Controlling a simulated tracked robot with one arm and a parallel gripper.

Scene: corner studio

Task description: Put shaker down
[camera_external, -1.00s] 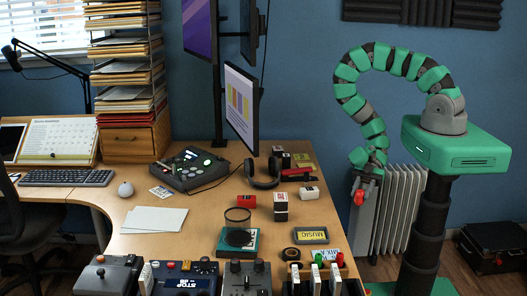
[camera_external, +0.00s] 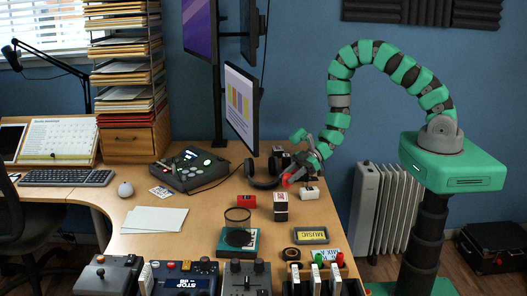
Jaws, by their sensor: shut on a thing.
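My gripper (camera_external: 298,175) is shut on a small red shaker (camera_external: 287,180) at its tip. The gripper is over the right part of the wooden desk (camera_external: 205,190), just right of the headphones. The shaker looks held above the desk top; the small view does not show its exact height. The gripper's fingers are small and partly hidden by its own body.
A yellow-labelled cassette (camera_external: 311,235) lies farther forward. Bare desk shows left of the red box.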

